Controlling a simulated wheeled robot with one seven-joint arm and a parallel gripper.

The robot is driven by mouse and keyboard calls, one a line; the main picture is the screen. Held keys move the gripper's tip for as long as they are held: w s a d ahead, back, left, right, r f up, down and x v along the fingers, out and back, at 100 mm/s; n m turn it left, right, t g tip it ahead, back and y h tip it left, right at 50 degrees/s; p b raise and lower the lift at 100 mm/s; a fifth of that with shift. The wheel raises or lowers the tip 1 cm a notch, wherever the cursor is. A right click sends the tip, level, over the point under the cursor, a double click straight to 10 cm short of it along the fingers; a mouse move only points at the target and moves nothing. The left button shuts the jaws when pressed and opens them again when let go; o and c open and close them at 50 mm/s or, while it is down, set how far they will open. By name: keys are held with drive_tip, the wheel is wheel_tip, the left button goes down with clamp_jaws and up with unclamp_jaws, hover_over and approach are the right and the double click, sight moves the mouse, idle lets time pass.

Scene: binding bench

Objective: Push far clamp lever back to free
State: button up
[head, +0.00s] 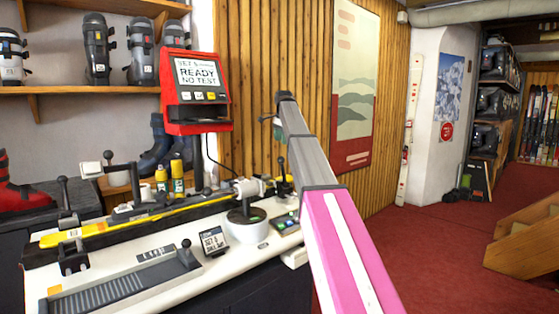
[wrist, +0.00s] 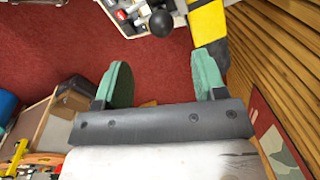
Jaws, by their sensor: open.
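The yellow ski (head: 100,229) lies along the white bench, held in black clamps. A black ball-knobbed lever (head: 281,164) stands upright at the ski's far end; it looks like the far clamp lever. In the wrist view, a black ball knob (wrist: 161,22) shows beside the yellow ski end (wrist: 207,22), beyond my fingertips; it is probably the same lever. My gripper (wrist: 163,80) is open, its green fingers apart with nothing between them. In the head view my gripper (head: 272,122) is mostly hidden behind my arm, above the bench's far end.
A red test display (head: 197,90) reading "READY NO TEST" stands behind the bench. Yellow bottles (head: 177,176) stand near the ski. A white round unit with a black lever (head: 246,225) sits on the bench. Wood-slat wall (head: 255,60) is close behind; red carpet (head: 440,260) is open at right.

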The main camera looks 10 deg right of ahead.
sight(281, 159)
drive_tip(key=f, duration=0.7)
drive_tip(key=w+f, duration=0.1)
drive_tip(key=f, duration=0.2)
drive_tip(key=shift+w+a+f, duration=0.1)
drive_tip(key=shift+a+f, duration=0.1)
drive_tip(key=shift+f, duration=0.05)
drive_tip(key=shift+c, duration=0.3)
